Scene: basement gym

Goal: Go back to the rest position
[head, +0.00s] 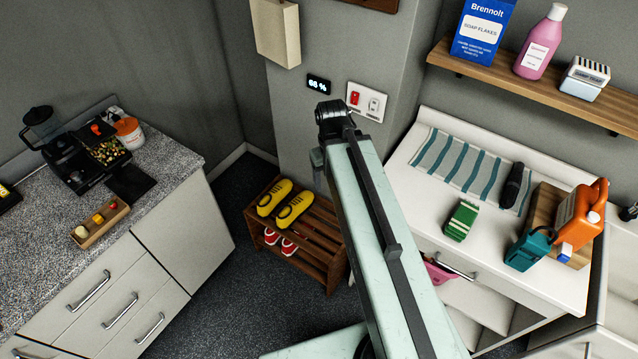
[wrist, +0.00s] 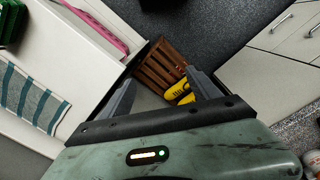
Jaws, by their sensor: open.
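My gripper (wrist: 166,84) shows in the wrist view with its two dark fingers spread apart and nothing between them. Beyond the fingers are the brown slatted rack (wrist: 158,66) and a yellow shoe (wrist: 180,90) on it, both farther off. In the head view my pale green arm rises through the middle, up to a black joint in front of the wall.
Left is a speckled counter (head: 170,165). The shoe rack (head: 326,245) holds yellow shoes (head: 287,204) and red shoes. Right is a white counter (head: 410,190) with a striped towel (head: 462,160), green sponge (head: 461,221), teal container (head: 528,250) and orange jug (head: 580,218). A wooden shelf (head: 520,88) hangs above.

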